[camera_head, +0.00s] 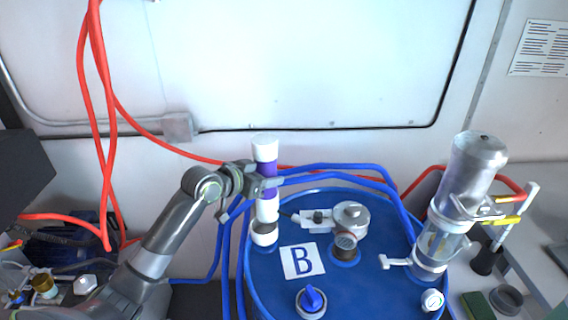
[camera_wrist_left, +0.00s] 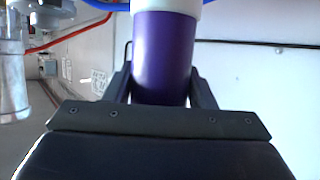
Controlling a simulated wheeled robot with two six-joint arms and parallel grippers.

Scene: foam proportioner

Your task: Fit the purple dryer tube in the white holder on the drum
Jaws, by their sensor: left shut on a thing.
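The purple dryer tube (camera_head: 269,169), with white ends, stands about upright at the left edge of the blue drum (camera_head: 380,288). My left gripper (camera_head: 268,184) is shut around its purple middle. The left wrist view shows the purple tube (camera_wrist_left: 163,55) between the two dark fingers of the left gripper (camera_wrist_left: 161,92). The white holder (camera_head: 264,239) is at the drum's left rim, directly below the tube. A darker band shows between the tube's lower white end and the holder. I cannot tell whether the tube's end is inside the holder or just above it. My right gripper is not in view.
A clear cylinder with a metal top (camera_head: 474,170) stands at right. Blue hoses (camera_head: 340,168) pass close behind the tube.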

